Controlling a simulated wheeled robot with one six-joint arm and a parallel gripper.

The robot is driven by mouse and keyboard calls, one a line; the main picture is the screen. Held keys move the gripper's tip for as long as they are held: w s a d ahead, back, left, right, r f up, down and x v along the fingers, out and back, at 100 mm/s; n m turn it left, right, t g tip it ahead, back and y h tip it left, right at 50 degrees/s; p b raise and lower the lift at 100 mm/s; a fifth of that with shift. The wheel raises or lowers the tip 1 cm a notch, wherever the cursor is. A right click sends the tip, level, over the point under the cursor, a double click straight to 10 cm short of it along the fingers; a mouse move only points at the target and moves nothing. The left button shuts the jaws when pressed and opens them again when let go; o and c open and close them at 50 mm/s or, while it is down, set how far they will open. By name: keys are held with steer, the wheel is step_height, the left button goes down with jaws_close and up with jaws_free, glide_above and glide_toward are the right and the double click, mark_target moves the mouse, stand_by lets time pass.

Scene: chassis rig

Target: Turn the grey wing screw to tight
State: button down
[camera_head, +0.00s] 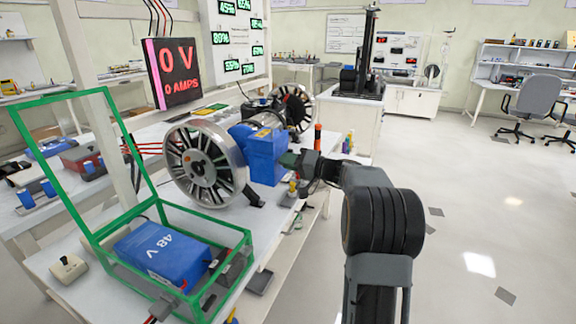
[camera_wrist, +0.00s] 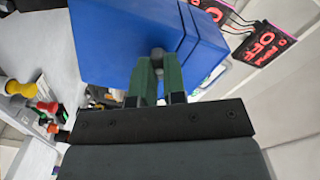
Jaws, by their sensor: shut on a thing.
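The grey wing screw (camera_wrist: 157,54) shows in the wrist view as a small grey knob at the blue box's face, between my fingertips. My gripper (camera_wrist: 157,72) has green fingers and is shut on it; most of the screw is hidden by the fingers. The blue box (camera_wrist: 110,40) fills the upper middle of the wrist view. In the head view the blue box (camera_head: 265,157) sits beside the spoked wheel, and my gripper (camera_head: 292,160) reaches its right side. The screw cannot be made out there, and its tightness cannot be told.
A large spoked wheel (camera_head: 203,163) stands left of the box. A green-framed case (camera_head: 215,222) holding a blue 48 V battery (camera_head: 163,252) is open at the front left. A display (camera_head: 174,70) reads 0 V, 0 AMPS. Small coloured items (camera_wrist: 18,88) lie left in the wrist view.

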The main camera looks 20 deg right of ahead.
steer(key=shift+s+a+f+m+p, duration=0.1)
steer(key=shift+m+p, duration=3.5)
steer(key=shift+m, duration=2.35)
steer(key=shift+s+f+m+p, duration=0.1)
steer(key=shift+m+p, duration=3.45)
steer(key=shift+m, duration=2.4)
steer(key=shift+f+m, duration=0.1)
steer(key=shift+m, duration=0.2)
steer(key=c, duration=1.2)
jaws_free()
steer(key=b+v, duration=0.1)
steer(key=v, duration=1.2)
steer(key=shift+s+d+b, duration=0.3)
